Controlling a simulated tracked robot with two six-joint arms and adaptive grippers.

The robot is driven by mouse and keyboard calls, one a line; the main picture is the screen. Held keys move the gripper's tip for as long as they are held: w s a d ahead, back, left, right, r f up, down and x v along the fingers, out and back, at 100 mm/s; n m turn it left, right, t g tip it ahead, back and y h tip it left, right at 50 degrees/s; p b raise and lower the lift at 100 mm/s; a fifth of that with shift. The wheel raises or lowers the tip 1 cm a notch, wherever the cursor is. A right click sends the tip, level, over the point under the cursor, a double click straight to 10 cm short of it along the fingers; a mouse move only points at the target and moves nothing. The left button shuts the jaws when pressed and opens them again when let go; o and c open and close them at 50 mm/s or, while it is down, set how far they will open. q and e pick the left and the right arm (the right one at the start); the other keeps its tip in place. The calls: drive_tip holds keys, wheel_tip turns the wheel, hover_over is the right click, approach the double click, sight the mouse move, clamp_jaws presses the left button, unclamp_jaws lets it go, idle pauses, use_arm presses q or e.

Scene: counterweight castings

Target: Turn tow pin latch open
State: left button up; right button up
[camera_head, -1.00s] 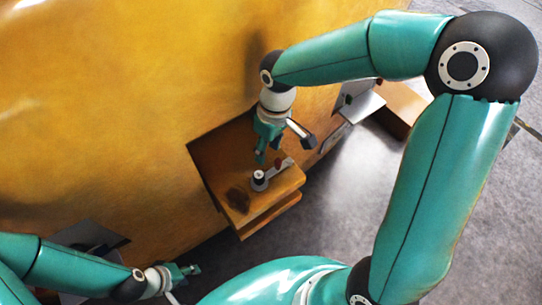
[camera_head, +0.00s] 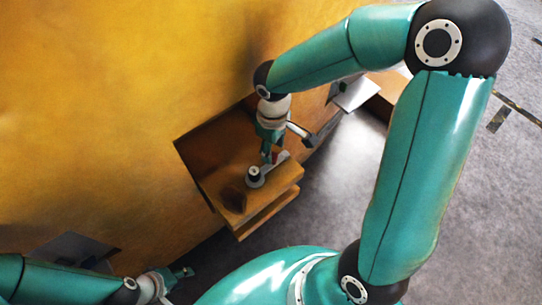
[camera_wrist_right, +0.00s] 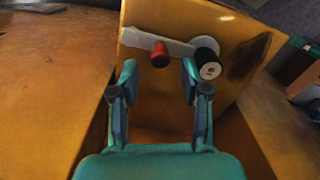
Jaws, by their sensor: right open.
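The tow pin latch is a grey lever (camera_wrist_right: 180,46) with a red knob (camera_wrist_right: 159,56), lying flat on an orange block (camera_head: 265,198). Its pin (camera_head: 254,176), dark with a white cap, stands at one end of the lever; the pin also shows in the right wrist view (camera_wrist_right: 207,66). My right gripper (camera_wrist_right: 160,74) is open, its two fingers on either side of the red knob's line with the knob just ahead between the tips. In the head view my right gripper (camera_head: 268,152) overlaps the lever; contact cannot be told. My left gripper (camera_head: 182,273) is low at left, away from the latch.
The block juts from a recess in a large yellow-orange casting (camera_head: 110,110). A lower ledge (camera_head: 272,214) lies under it. A dark handle-like part stands beside my right gripper. Grey floor (camera_head: 330,190) is open to the right.

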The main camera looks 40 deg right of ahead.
sight(273, 154)
drive_tip(key=shift+f, duration=2)
drive_tip(key=shift+c, duration=0.4)
clamp_jaws()
drive_tip(key=shift+a, duration=0.2)
